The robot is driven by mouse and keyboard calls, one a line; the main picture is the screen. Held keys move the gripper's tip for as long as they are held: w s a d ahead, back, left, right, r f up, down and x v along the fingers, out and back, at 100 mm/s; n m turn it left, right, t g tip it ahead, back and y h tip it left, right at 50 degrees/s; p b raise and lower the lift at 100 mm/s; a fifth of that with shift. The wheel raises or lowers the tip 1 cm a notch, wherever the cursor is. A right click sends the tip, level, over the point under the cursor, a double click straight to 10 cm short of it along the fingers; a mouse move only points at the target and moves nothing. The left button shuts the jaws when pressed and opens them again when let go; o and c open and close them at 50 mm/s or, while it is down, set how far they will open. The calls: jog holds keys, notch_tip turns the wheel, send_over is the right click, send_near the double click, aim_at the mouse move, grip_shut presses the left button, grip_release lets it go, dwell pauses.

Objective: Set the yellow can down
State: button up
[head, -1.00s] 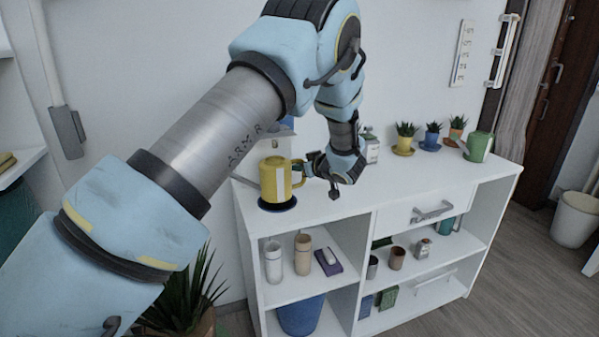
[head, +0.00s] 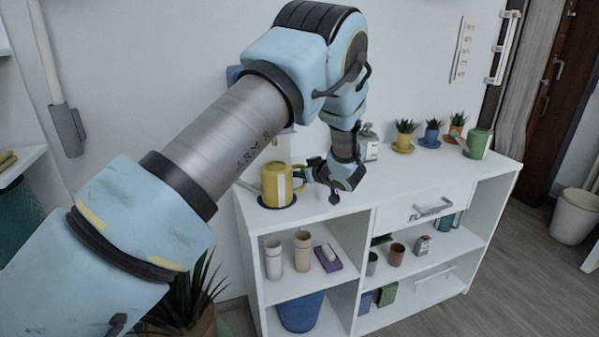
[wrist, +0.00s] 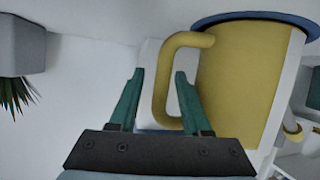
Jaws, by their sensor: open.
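The yellow can (head: 277,184), with a pale stripe and a side handle, stands upright on a dark blue saucer (head: 292,203) at the left end of the white desk top. In the wrist view the can (wrist: 240,85) is on the right, with the blue saucer (wrist: 262,16) at the top of the picture. My gripper (wrist: 157,78) is open; its two green fingers stand either side of the can's handle (wrist: 163,88). In the head view my gripper (head: 322,186) is just right of the can. Exact finger contact is unclear.
Several small potted plants (head: 432,134) and a green can (head: 477,144) stand at the desk's right end, with a grey dispenser (head: 369,145) behind my wrist. The front middle of the desk top (head: 400,187) is clear. Cups sit on the shelves below.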

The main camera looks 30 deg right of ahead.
jog(key=shift+r, duration=0.1)
jog(key=a+b+v, duration=0.1)
jog(key=v, duration=1.1)
jog(key=shift+d, duration=0.45)
